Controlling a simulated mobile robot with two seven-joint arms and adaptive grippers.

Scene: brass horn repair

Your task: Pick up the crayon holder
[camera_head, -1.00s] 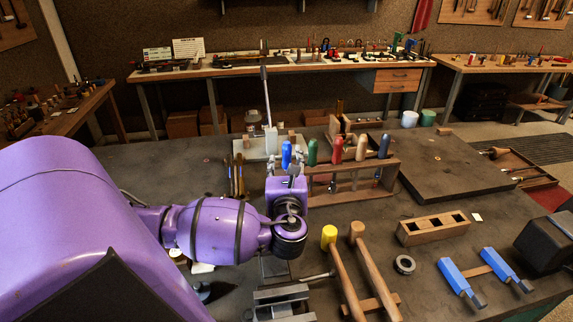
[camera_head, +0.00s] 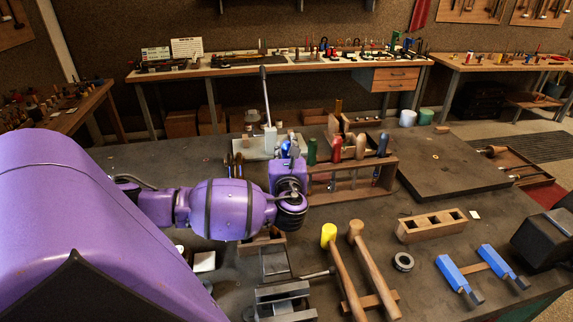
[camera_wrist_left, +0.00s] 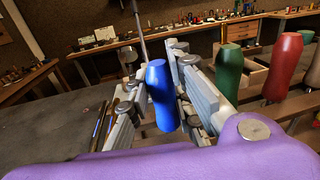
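Nothing is plainly marked as the crayon holder, and I cannot tell which thing it is. My left gripper (camera_head: 288,152) is at the left end of a wooden rack (camera_head: 346,199) of upright tools. In the left wrist view its fingers (camera_wrist_left: 162,85) stand apart on either side of a blue handle (camera_wrist_left: 160,95). Contact is not clear. The blue handle's top also shows in the head view, partly hidden by my gripper. Green (camera_head: 311,152), red (camera_head: 336,148), tan (camera_head: 360,146) and dark blue (camera_head: 383,145) handles stand to the right. My right gripper is not in view.
Two mallets (camera_head: 340,262), a wooden block with square holes (camera_head: 431,225), a dark ring (camera_head: 403,262) and blue-capped pieces (camera_head: 452,273) lie nearer. A grey stand with a lever (camera_head: 269,140) is behind my gripper. The bench at far left (camera_head: 150,160) is clear.

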